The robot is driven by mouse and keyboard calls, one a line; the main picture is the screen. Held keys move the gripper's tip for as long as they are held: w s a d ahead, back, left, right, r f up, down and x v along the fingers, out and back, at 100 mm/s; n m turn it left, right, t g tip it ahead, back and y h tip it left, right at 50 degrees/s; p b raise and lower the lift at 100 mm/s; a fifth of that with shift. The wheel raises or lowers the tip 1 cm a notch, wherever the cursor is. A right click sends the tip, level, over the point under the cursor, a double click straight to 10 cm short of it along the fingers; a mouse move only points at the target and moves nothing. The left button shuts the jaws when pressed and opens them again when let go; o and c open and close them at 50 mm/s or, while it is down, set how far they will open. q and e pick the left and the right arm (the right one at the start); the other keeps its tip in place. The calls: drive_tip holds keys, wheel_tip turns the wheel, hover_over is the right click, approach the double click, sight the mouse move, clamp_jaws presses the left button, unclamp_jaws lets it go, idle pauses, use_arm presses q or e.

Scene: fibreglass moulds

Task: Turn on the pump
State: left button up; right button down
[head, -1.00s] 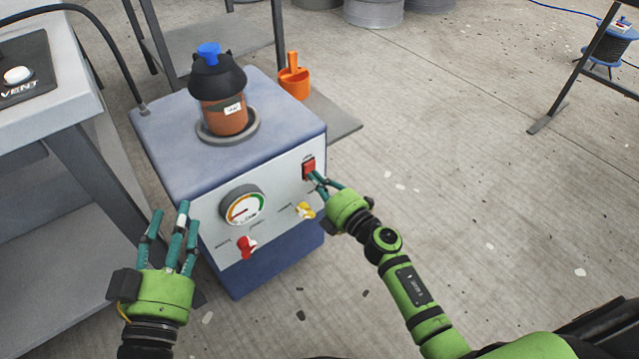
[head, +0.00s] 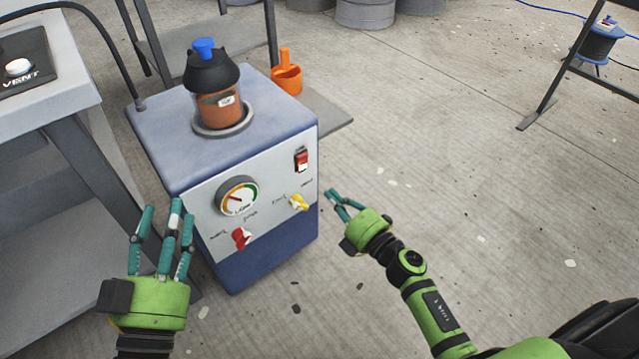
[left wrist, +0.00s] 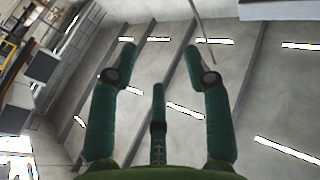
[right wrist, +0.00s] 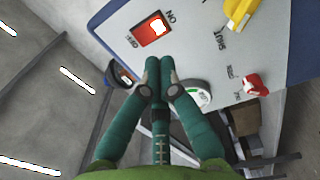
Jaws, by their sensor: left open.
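The pump is a blue box (head: 260,258) with a pale front panel, standing on the floor. Its red rocker switch (head: 302,160) is at the panel's upper right and shows a white patch on its lower part. The switch also shows in the right wrist view (right wrist: 152,30), with ON and OFF labels beside it. My right gripper (head: 346,203) is shut and empty, in front of and to the right of the panel, apart from the switch. Its fingertips meet in the right wrist view (right wrist: 158,85). My left gripper (head: 162,225) is open and empty, left of the panel.
A round gauge (head: 237,196), a yellow valve (head: 298,203) and a red valve (head: 241,237) are on the panel. A jar (head: 214,80) stands on top.

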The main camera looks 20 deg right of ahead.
use_arm(q)
drive_tip(key=shift+w+a+f+g+y, duration=0.15)
drive_tip(key=shift+f+g, duration=0.1)
drive_tip(key=shift+f, duration=0.25)
drive_tip(key=shift+w+a+f+g+y, duration=0.15)
drive_tip(key=shift+f+g, duration=0.1)
drive_tip(key=shift+f, duration=0.2)
use_arm(e)
drive_tip(key=shift+v, duration=2.3)
use_arm(q)
drive_tip(key=shift+d, duration=0.1)
use_arm(e)
drive_tip(key=shift+f, duration=0.1)
